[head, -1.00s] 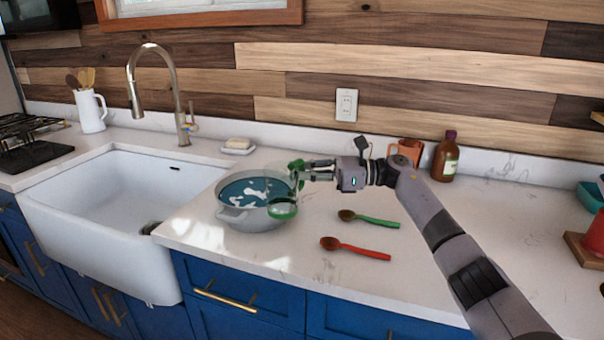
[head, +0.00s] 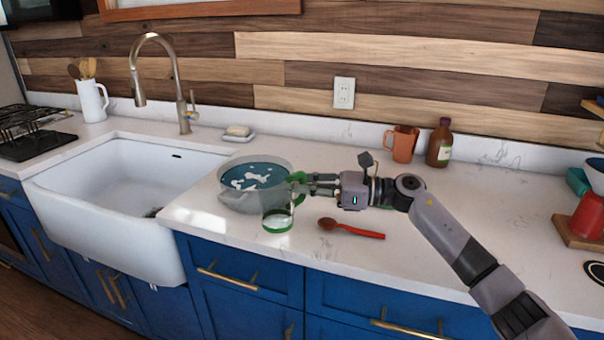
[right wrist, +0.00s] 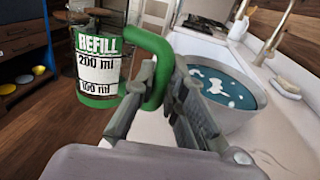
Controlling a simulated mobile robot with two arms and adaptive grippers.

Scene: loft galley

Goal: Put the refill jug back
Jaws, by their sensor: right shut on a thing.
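The refill jug (head: 269,212) is a clear vessel with a green handle and a green base. In the right wrist view the jug (right wrist: 98,68) shows a label reading REFILL, 200 ml and 100 ml. My right gripper (head: 303,181) is shut on its green handle and holds it upright, in front of the grey pot (head: 238,199). I cannot tell whether its base touches the counter. The pot, which holds teal liquid with white patches, also shows in the right wrist view (right wrist: 238,119). My left gripper is not in view.
A red spoon (head: 350,229) lies on the counter right of the jug. An orange mug (head: 402,145) and a brown bottle (head: 440,145) stand by the wall. The white sink (head: 110,190) is left. The counter at the right is mostly clear (head: 490,205).

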